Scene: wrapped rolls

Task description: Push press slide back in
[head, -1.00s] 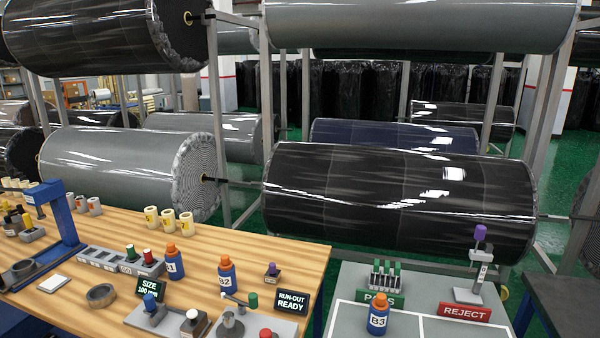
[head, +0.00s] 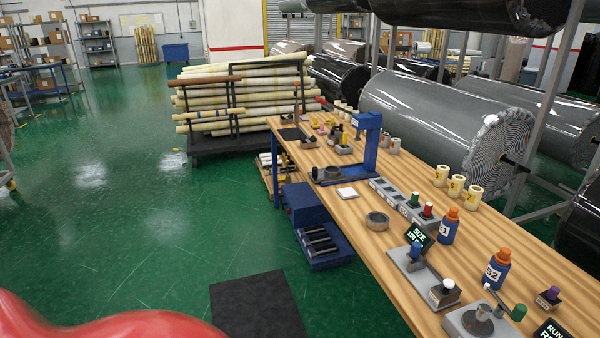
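The blue press (head: 372,150) stands on the left part of the wooden workbench, its upright on the right and its head reaching left. A dark flat slide (head: 325,180) with a round seat lies at its foot and sticks out left of the upright toward the bench's near edge. How far the slide is out of the press is hard to tell at this size. Neither gripper shows in the head view.
A dark mat (head: 255,308) lies on the open green floor. A cart of rolls (head: 240,130) stands behind.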

